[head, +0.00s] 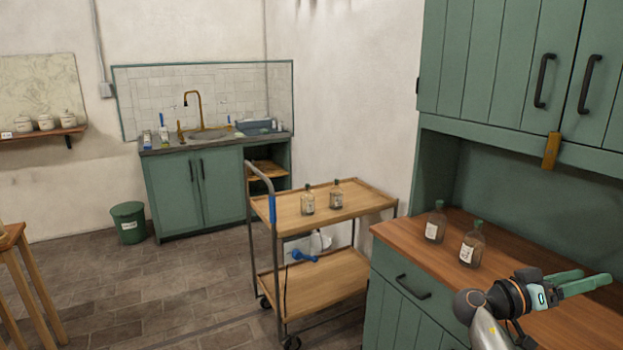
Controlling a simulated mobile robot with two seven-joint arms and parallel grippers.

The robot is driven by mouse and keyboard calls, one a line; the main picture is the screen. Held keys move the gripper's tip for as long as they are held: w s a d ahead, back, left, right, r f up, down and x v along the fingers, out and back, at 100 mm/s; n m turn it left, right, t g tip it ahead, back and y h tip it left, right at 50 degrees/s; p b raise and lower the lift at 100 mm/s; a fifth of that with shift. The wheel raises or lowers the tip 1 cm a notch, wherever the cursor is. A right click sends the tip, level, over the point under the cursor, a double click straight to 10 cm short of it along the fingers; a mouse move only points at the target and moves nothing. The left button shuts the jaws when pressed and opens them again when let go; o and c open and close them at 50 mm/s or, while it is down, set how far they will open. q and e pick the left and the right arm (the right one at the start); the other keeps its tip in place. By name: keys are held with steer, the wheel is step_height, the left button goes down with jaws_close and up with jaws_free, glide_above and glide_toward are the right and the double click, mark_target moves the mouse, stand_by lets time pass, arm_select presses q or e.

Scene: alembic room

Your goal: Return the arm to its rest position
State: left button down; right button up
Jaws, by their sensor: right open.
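My right gripper (587,282) is at the lower right in the head view, over the wooden counter of the green cabinet. Its two green fingers point right, apart, with nothing seen between them. My right arm comes up from the bottom edge below it. Two labelled glass bottles stand upright on the counter: one with a green cap (472,245) just beyond the gripper, and another (435,224) farther back. The gripper appears apart from both. My left gripper is not in view.
A wooden two-shelf cart (350,203) stands left of the counter (394,229), with two small bottles on top. A blue object (304,256) and a white bottle are lower down. A sink cabinet (187,193) and green bin (128,224) are behind.

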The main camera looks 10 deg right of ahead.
steer(key=w+a+f+n+t+y, duration=0.3)
steer(key=w+f+n+t+y, duration=0.45)
steer(key=w+n+t, duration=0.4)
steer(key=w+a+r+n+t+y, duration=0.1)
steer(key=w+a+n+t+y, duration=0.3)
steer(key=w+a+t+y, duration=0.55)
steer(key=s+a+f+g+y, duration=0.2)
steer(key=s+a+f+g, duration=0.1)
steer(key=s+a+f, duration=0.55)
steer(key=s+a+f+g+y, duration=0.25)
steer(key=s+a+f, duration=0.3)
steer(key=f, duration=0.65)
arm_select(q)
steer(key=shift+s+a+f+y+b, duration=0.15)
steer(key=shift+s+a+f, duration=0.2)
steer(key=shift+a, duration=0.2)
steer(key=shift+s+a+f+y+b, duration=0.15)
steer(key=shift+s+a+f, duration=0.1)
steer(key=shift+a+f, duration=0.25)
arm_select(e)
steer(key=s+a+f+g, duration=0.2)
steer(key=s+a+f, duration=0.3)
steer(key=s, duration=0.8)
steer(key=s+a+f+g+y, duration=0.1)
steer(key=s+a+f+g, duration=0.2)
steer(key=s, duration=1)
step_height(320, 180, down, 3)
steer(key=shift+s+a+f+m, duration=0.2)
steer(key=shift+a+m, duration=0.15)
steer(key=shift+a, duration=0.7)
